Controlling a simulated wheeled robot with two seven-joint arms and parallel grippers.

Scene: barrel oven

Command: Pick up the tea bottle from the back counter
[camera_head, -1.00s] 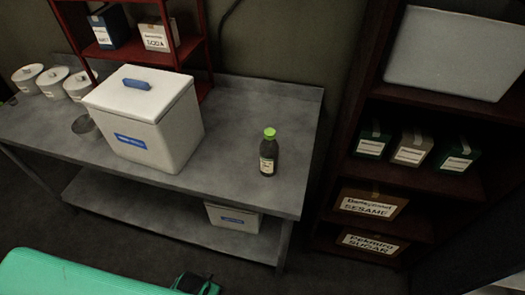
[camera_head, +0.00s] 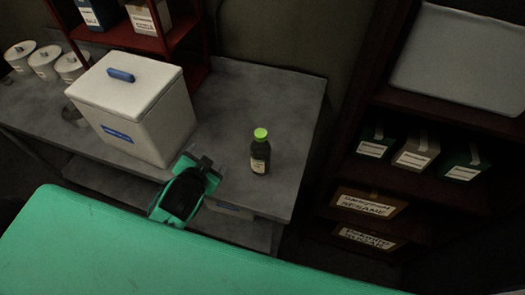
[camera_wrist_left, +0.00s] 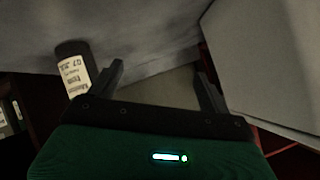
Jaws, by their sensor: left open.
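The tea bottle (camera_head: 260,156) is dark with a green cap and a pale label. It stands upright on the grey metal counter (camera_head: 285,100), near its right end. My left gripper (camera_head: 212,165) is at the counter's front edge, to the left of the bottle and apart from it. In the left wrist view the gripper (camera_wrist_left: 160,80) is open and empty. The bottle (camera_wrist_left: 72,68) shows there outside the fingers, left of the left finger, with its label partly readable. My right gripper is not in view.
A white lidded bin (camera_head: 135,110) stands on the counter left of my gripper. A red rack (camera_head: 190,45) is behind it, and several white canisters (camera_head: 45,62) are at the far left. A dark shelf with boxes (camera_head: 365,203) stands to the right.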

